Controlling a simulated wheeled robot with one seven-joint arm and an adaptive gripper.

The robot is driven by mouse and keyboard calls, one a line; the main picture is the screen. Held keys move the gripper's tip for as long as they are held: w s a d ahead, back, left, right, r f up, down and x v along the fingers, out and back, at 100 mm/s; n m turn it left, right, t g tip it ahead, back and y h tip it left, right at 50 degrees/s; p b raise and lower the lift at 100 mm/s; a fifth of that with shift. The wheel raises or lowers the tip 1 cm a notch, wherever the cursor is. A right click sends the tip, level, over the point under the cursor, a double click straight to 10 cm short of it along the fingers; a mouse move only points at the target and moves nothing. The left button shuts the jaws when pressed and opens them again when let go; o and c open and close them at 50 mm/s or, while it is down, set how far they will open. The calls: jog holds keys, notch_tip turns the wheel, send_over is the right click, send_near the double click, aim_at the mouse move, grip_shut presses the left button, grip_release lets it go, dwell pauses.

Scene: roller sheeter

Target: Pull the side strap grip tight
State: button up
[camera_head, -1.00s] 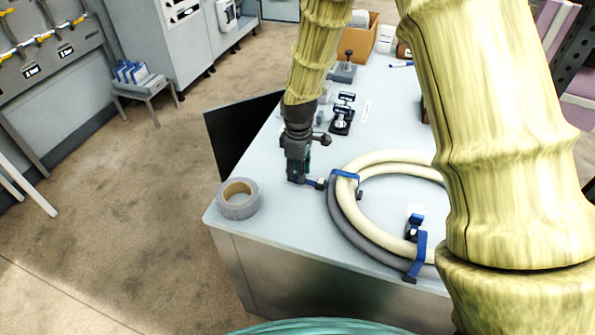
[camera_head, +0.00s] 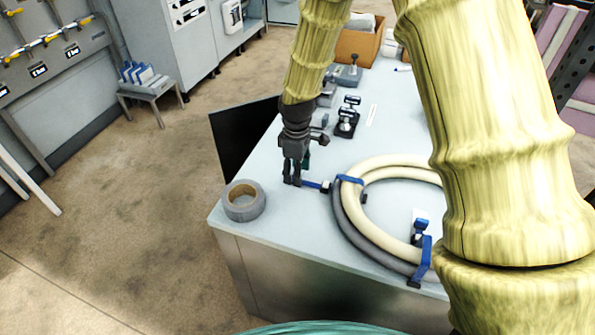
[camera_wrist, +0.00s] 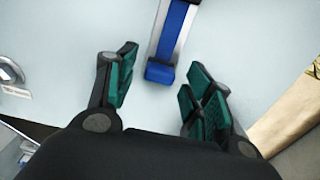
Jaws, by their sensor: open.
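A coil of cream and grey hose (camera_head: 375,167) lies on the bench, bound by blue straps. The side strap (camera_head: 350,179) wraps the coil's left side. Its blue grip tail (camera_head: 312,185) runs left from a dark buckle toward my gripper. My gripper (camera_head: 293,182) points down beside the tail's free end, left of the coil. In the wrist view my gripper (camera_wrist: 156,76) is open, with green-padded fingers spread apart. The blue grip end (camera_wrist: 160,72) lies between and slightly beyond the fingertips, with visible gaps on both sides. I cannot tell its exact height relative to the fingertips.
A grey tape roll (camera_head: 244,201) sits at the bench's front left corner. Another blue strap (camera_head: 424,258) binds the coil's front. Small clamp-like tools (camera_head: 347,118) and a cardboard box (camera_head: 357,46) stand farther back.

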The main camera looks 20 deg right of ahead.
notch_tip(320, 180, up, 12)
jog(key=shift+f, duration=0.25)
dwell(0.6)
